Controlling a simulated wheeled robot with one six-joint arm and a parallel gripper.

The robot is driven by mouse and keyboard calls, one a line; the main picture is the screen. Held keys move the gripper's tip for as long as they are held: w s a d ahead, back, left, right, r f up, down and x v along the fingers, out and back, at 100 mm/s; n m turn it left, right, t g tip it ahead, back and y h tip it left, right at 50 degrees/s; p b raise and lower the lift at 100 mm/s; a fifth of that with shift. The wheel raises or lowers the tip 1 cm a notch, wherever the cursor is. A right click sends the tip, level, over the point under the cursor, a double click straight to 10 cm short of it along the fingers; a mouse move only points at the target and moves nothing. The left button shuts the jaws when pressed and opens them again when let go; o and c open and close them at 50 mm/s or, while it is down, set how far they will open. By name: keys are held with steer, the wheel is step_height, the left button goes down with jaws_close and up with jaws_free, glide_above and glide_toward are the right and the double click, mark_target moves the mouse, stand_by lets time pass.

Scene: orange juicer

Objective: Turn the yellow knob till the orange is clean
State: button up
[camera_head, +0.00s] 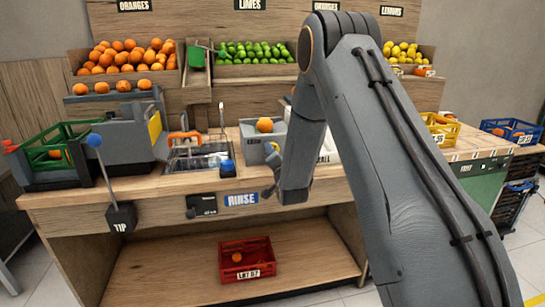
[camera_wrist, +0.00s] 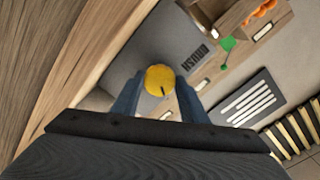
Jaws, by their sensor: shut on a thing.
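The round yellow knob (camera_wrist: 160,77) sits between the two fingers of my gripper (camera_wrist: 158,98) in the wrist view, with a dark mark on its face. My gripper is shut on it. The grey panel beside it carries the word BRUSH (camera_wrist: 194,56). In the head view my gripper (camera_head: 269,183) is at the front of the counter, below a grey box (camera_head: 252,146); the knob cannot be made out there. An orange (camera_head: 264,125) rests at the top of that box. It is too small to tell how clean its skin is.
A sink (camera_head: 198,158), a blue knob (camera_head: 227,165) and a RINSE label (camera_head: 241,199) are left of my gripper. A lever marked TIP (camera_head: 121,215) stands farther left. A red crate (camera_head: 247,272) is on the lower shelf. My arm hides part of the counter's right side.

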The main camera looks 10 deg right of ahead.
steer(key=shift+r+m, duration=0.1)
steer(key=shift+m, duration=0.5)
steer(key=o, duration=1)
steer(key=shift+o, duration=0.2)
steer(key=s+b, duration=0.1)
steer(key=s, duration=0.6)
steer(key=shift+s, duration=0.4)
